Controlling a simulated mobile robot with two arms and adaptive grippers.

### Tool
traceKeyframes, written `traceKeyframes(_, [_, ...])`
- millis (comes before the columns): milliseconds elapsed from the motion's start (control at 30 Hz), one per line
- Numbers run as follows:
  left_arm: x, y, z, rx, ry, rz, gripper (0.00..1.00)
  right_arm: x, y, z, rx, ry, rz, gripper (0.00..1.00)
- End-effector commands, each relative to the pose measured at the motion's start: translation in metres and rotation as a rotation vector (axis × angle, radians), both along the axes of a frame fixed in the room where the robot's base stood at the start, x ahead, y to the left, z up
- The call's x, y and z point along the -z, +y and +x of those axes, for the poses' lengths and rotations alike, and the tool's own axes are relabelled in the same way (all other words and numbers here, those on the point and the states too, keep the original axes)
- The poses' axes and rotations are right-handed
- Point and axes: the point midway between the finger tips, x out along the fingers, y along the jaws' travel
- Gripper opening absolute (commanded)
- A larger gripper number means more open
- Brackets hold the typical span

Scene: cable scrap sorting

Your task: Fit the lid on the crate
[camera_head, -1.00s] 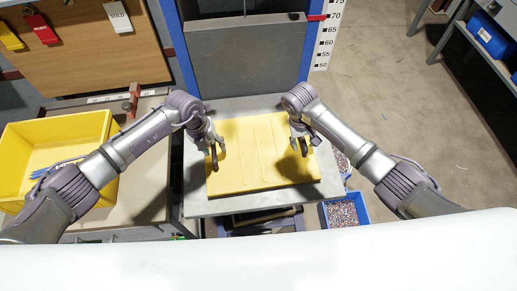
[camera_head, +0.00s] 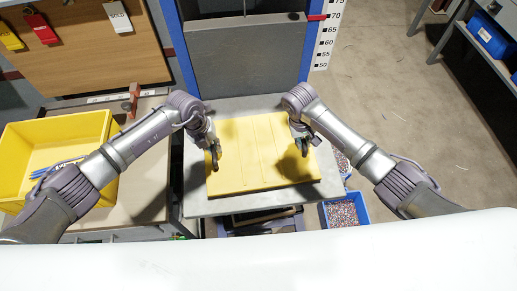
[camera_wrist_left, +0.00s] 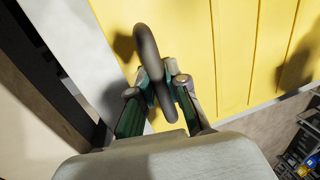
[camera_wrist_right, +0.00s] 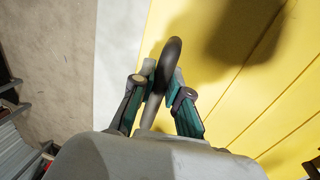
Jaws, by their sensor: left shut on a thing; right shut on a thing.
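The lid (camera_head: 243,150), a flat yellow ribbed panel, lies on the grey platform (camera_head: 200,207) in the middle of the head view. It has a dark loop handle near each side. My left gripper (camera_head: 213,145) is shut on the left handle (camera_wrist_left: 146,50). My right gripper (camera_head: 301,136) is shut on the right handle (camera_wrist_right: 172,55). Both wrist views show the loops between the fingers with the yellow panel behind. The open yellow crate (camera_head: 75,125) stands on the bench at the left, with blue cable pieces (camera_head: 55,168) inside. My left arm hides part of it.
A grey upright panel between blue posts (camera_head: 245,60) stands behind the platform, with a height scale at its right. A blue bin (camera_head: 363,218) of coloured granules stands low at the right. A brown board with tags (camera_head: 80,50) is behind the crate. Floor at the right is mostly clear.

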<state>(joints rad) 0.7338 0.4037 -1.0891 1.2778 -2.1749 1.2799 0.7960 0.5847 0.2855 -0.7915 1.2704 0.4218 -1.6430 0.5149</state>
Motion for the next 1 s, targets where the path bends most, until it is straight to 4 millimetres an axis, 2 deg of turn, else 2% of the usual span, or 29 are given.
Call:
traceKeyframes(267, [-0.013,0.000,0.001,-0.001,-0.001,0.000,0.00,-0.013,0.000,0.001,0.001,-0.002,-0.001,0.00])
traceKeyframes(633, [-0.049,0.001,0.000,-0.001,-0.001,0.001,0.00,-0.050,-0.001,0.001,0.001,-0.001,-0.001,0.00])
traceKeyframes(1000, [-0.050,0.001,0.000,-0.001,-0.001,0.001,0.00,-0.051,-0.001,0.001,0.001,-0.001,-0.001,0.00])
